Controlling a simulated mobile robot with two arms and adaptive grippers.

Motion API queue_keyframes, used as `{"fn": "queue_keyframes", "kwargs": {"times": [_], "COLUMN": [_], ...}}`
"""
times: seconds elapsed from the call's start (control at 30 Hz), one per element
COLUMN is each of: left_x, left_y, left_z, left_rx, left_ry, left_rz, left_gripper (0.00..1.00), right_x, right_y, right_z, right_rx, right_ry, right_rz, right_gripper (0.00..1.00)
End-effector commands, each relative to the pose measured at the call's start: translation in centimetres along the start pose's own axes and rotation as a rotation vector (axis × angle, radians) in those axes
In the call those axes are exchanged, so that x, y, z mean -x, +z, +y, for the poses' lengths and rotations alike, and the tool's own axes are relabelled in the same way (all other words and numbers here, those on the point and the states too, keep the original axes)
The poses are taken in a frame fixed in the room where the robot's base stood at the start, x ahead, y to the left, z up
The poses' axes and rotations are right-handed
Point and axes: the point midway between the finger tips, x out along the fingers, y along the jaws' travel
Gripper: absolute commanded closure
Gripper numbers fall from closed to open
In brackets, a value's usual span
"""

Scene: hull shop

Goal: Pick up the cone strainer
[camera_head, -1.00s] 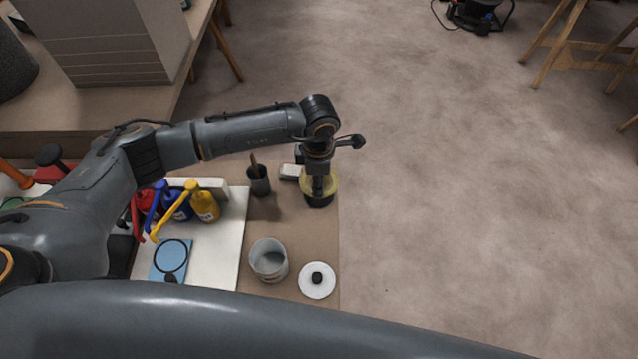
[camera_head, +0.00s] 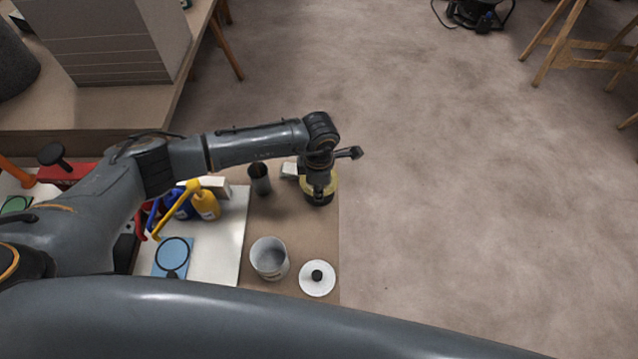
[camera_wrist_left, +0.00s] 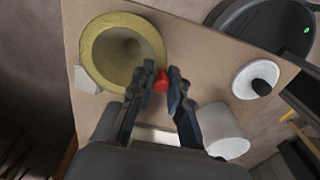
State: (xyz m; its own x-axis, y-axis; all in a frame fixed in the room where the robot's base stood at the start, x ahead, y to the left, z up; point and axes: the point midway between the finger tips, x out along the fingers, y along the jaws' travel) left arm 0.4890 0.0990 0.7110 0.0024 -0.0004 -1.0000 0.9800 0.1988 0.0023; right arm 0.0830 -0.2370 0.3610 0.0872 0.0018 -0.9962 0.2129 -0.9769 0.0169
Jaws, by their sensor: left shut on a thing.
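The cone strainer (camera_wrist_left: 88,62) shows in the left wrist view as a yellow ring with a funnel-like hollow. In the head view its yellow rim (camera_head: 334,186) shows at the work board's far right, over a dark base, partly hidden by my gripper. My left gripper (camera_wrist_left: 160,88) is shut on a small red part at the strainer's rim, seemingly its grip tab. In the head view the left gripper (camera_head: 319,188) points down at the strainer. I cannot tell whether the strainer rests on the dark base or is lifted. My right gripper is not in view.
A white-grey pot (camera_head: 269,259) and a white lid with a black knob (camera_head: 317,278) stand nearer. A dark cup (camera_head: 260,179) and a pale block (camera_head: 290,170) are left of the gripper. Yellow and blue bottles (camera_head: 206,205) stand further left. Open floor lies right.

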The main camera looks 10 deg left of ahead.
Motion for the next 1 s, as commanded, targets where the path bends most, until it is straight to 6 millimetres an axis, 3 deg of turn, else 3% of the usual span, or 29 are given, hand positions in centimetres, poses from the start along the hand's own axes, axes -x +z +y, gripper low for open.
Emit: {"fn": "queue_keyframes", "kwargs": {"times": [0.27, 0.47, 0.83, 1.0], "left_x": [0.3, 2.7, 9.1, 10.6], "left_y": [-0.1, 0.0, -4.0, -7.0], "left_z": [-0.1, 0.1, -3.4, -6.1], "left_rx": [-0.001, -0.002, -0.002, 0.000], "left_ry": [-0.002, 0.002, 0.002, 0.000], "left_rz": [0.001, 0.000, 0.000, 0.001], "left_gripper": [1.00, 1.00, 1.00, 1.00], "right_x": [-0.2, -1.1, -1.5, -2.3], "right_y": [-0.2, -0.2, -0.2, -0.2], "right_z": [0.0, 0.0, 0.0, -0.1], "right_rx": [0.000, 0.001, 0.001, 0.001], "right_ry": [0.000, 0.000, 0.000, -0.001], "right_rz": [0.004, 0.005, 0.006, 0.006], "right_gripper": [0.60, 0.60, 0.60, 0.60]}}
